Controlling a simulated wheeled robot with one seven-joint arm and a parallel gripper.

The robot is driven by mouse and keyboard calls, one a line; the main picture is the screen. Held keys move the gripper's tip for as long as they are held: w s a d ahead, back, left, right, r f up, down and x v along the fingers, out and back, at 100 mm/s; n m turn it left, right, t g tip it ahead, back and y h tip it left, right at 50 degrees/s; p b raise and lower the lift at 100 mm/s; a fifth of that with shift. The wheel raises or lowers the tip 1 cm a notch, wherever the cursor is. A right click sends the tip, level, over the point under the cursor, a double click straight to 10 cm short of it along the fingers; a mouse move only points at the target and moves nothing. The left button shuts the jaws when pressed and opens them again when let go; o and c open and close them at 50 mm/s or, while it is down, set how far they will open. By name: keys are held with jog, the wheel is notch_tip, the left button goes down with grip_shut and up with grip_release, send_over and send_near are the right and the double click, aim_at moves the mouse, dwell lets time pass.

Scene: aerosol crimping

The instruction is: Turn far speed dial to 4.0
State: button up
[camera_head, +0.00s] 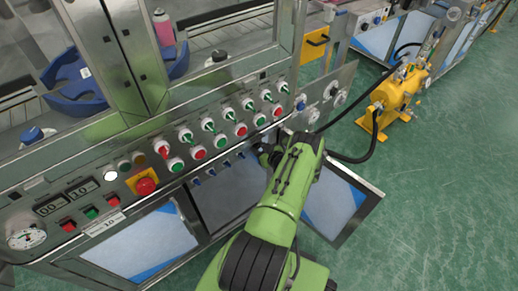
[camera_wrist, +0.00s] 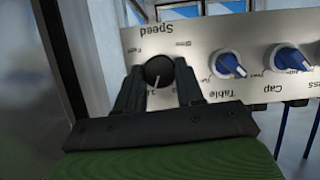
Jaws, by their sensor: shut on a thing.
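The speed dial (camera_wrist: 158,70) is a round black knob on a metal panel in the wrist view, under an upside-down "Speed" label. Its white pointer line points toward the bottom of the picture. The scale figures beside it are too small to read surely. My gripper (camera_wrist: 159,82) has one dark finger on each side of the dial and is shut on it. In the head view my gripper (camera_head: 263,152) is at the right end of the row of small blue knobs, and it hides the dial there.
Blue knobs labelled Table (camera_wrist: 228,65) and Cap (camera_wrist: 288,60) sit right of the dial in the wrist view. In the head view, red and green buttons (camera_head: 208,124) line the panel above. An open cabinet door (camera_head: 335,200) is close beside my arm. A yellow pump (camera_head: 398,92) stands behind.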

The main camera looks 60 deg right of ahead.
jog(key=o, duration=1)
jog(key=shift+o, duration=0.2)
jog(key=shift+s, duration=0.1)
jog(key=p+v, duration=0.6)
jog(key=v, duration=0.9)
jog(key=shift+s+a+r, duration=0.15)
jog(key=shift+a+r, duration=0.05)
jog(key=shift+r, duration=0.05)
